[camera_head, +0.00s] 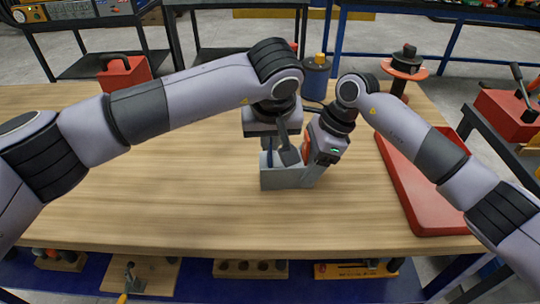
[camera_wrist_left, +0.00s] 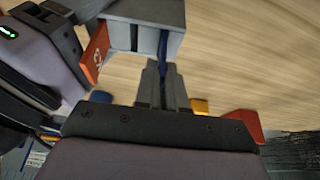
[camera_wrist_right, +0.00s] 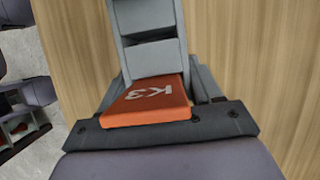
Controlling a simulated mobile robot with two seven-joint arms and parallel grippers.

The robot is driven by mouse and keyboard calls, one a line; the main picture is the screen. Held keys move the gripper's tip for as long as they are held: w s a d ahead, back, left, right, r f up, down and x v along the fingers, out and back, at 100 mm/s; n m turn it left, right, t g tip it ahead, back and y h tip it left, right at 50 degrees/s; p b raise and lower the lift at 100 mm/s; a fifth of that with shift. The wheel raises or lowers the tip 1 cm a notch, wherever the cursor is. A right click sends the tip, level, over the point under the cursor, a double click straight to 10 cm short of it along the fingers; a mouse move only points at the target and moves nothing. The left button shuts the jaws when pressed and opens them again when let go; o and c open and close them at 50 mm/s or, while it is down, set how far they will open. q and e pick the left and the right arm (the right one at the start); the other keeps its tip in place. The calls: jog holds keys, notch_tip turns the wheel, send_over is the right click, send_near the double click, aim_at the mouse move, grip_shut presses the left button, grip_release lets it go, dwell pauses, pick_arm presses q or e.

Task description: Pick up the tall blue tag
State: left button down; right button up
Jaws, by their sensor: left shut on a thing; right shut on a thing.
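The tall blue tag (camera_head: 269,158) is a thin upright strip at the grey slotted holder (camera_head: 284,181) on the table. In the left wrist view the blue tag (camera_wrist_left: 163,46) shows edge-on against the holder (camera_wrist_left: 120,35). My left gripper (camera_wrist_left: 160,72) is shut on the tag; its fingers hide part of it.
A red tray (camera_head: 425,205) lies at the table's right. A blue canister (camera_head: 316,78) and a spool stand (camera_head: 406,65) stand behind the arms. A red box (camera_head: 124,73) is at the back left. The table's left and front are clear.

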jog(key=o, duration=1.2)
pick_arm(q)
notch_tip(320, 180, up, 10)
